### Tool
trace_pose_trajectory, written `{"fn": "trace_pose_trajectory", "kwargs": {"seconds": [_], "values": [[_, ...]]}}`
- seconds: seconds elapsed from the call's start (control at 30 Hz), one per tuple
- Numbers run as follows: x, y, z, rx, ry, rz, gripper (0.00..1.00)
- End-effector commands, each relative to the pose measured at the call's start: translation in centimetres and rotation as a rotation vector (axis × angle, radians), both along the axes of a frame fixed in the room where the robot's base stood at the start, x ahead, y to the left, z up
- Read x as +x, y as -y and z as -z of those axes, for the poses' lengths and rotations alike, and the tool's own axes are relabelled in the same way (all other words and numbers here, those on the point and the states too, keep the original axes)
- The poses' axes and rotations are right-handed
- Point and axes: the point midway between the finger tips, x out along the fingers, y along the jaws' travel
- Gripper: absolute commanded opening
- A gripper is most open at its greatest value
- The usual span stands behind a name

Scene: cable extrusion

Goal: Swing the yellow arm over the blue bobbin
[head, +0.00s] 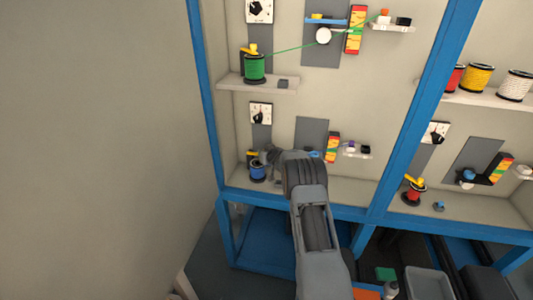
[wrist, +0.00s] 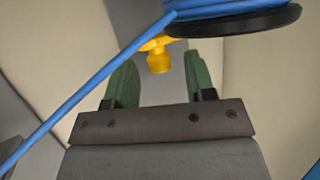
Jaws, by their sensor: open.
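The blue bobbin (head: 258,172) stands on the lower left shelf, and the yellow arm (head: 252,154) shows just above and to its left. In the wrist view the blue bobbin (wrist: 232,14) is at the top edge, with its black flange and a blue cable running down to the left. The yellow arm (wrist: 158,54) sticks out below the bobbin, its knob between the green fingers. My gripper (wrist: 160,64) is open, one finger on each side of the knob. I cannot tell whether either finger touches it. In the head view my gripper (head: 272,156) is beside the bobbin, partly hidden by my wrist.
A station above holds a green bobbin (head: 254,67) with its own yellow arm. A red bobbin (head: 414,193) stands at the right station. Blue frame posts (head: 405,110) divide the stations. A striped block (head: 331,148) stands right of my wrist.

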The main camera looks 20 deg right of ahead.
Motion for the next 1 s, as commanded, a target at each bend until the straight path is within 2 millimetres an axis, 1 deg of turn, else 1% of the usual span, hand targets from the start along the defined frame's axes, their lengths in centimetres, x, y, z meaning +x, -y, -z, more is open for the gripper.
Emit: {"fn": "trace_pose_trajectory", "kwargs": {"seconds": [0.2, 0.23, 0.73, 1.0], "values": [[-0.01, 0.00, 0.04, 0.000, -0.001, 0.000, 0.50], [-0.01, 0.00, 0.04, 0.000, -0.001, 0.000, 0.48], [0.03, -0.23, 0.02, 0.000, 0.000, -0.003, 0.00], [0.07, -0.43, 0.07, 0.001, 0.001, -0.004, 0.00]]}}
